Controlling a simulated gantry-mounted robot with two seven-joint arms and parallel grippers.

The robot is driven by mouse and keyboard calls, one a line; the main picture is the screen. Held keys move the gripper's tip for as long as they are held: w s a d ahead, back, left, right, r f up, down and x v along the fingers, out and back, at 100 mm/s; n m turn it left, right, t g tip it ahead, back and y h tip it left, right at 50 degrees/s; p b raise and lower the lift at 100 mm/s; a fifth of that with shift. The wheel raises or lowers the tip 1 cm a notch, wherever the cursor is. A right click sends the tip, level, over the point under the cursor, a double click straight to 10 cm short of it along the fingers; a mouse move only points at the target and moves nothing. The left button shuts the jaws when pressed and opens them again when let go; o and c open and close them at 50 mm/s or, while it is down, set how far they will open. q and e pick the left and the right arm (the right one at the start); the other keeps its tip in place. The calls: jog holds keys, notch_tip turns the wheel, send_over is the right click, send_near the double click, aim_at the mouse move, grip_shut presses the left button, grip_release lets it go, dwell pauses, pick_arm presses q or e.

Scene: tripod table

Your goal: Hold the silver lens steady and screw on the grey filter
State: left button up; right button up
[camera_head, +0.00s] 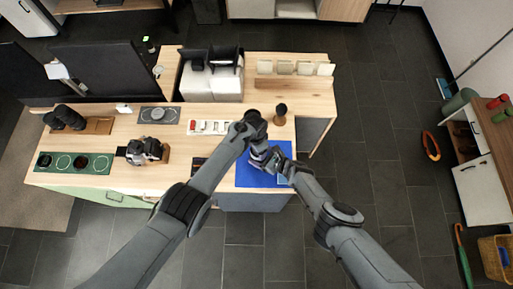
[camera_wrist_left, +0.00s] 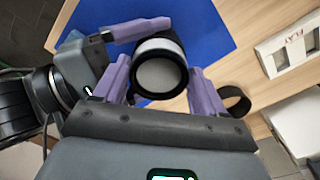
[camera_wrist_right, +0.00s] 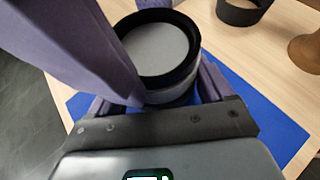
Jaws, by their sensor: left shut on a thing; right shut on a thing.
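My left gripper (camera_wrist_left: 161,82) is shut on the silver lens (camera_wrist_left: 160,48), a short cylinder with a pale silver band, black edges and a grey round face toward the camera. My right gripper (camera_wrist_right: 165,92) is shut on a black-rimmed round piece with a grey face, which looks like the grey filter (camera_wrist_right: 160,48). The two grippers meet above the blue mat (camera_head: 246,178), and a right-gripper finger reaches the lens's far side in the left wrist view. A left-gripper finger crosses the right wrist view. The seam between lens and filter is hidden.
A white labelled tray (camera_head: 207,127) lies left of the grippers. A camera (camera_head: 144,150) and green mat (camera_head: 72,163) are farther left.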

pick_arm(q)
jog(key=shift+s+d+f+m, duration=0.15)
jog(key=shift+s+d+m, duration=0.1)
jog(key=shift+m, duration=0.15)
jog(key=shift+w+a+m, duration=0.1)
jog(key=shift+w+m, duration=0.05)
jog(key=shift+m, duration=1.15)
jog(key=shift+w+m+g, duration=0.1)
jog(key=shift+m+g, duration=0.2)
jog(key=shift+m, duration=1.2)
jog(key=o, duration=1.3)
jog(key=shift+c, duration=0.2)
jog(key=shift+a, duration=0.1)
jog(key=shift+w, duration=0.1)
